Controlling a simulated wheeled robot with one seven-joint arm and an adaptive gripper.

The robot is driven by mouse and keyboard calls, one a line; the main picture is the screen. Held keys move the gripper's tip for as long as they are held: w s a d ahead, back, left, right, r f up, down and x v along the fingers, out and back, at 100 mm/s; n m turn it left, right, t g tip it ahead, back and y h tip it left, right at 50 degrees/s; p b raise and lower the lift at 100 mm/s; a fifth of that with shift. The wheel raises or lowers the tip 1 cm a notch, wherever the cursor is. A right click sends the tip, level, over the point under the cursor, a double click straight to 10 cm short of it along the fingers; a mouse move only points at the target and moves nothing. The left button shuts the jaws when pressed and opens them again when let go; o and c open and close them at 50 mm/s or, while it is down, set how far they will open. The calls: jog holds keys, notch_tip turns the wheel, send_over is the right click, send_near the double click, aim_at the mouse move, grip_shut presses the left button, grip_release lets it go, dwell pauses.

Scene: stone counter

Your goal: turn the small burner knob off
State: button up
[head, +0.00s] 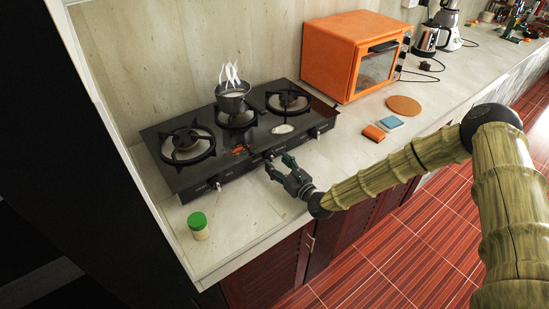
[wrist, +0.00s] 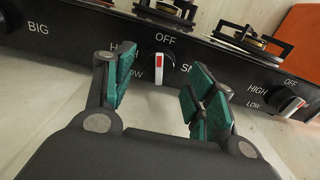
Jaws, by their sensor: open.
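The small burner knob (wrist: 158,70) is the middle knob on the stove's (head: 158,145) front panel. In the wrist view it has a white bar with a red upper end, roughly upright below the word OFF. A partly hidden label starting "SM" is to its right. In the head view the knob is largely hidden at my gripper. My gripper (head: 279,166) is open in front of the panel. In the wrist view its green-padded fingers (wrist: 160,82) stand on either side of the knob, with a visible gap. I cannot tell how far the tips are from the panel.
A second knob (wrist: 290,106) is to the right, and a left knob (head: 218,185) shows in the head view. A pot (head: 232,99) sits on the middle burner. A green-lidded jar (head: 198,226) stands front left; an orange oven (head: 352,57) stands right.

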jog(key=shift+x, duration=1.2)
jog(key=c, duration=1)
jog(key=shift+f+m, duration=0.2)
jog(key=shift+m, duration=0.5)
jog(key=shift+c, duration=0.2)
jog(key=shift+r+m+b, duration=0.15)
jog(key=shift+m+b, duration=0.35)
jog(key=shift+m, duration=0.4)
jog(key=o, duration=1)
jog(key=shift+o, duration=0.2)
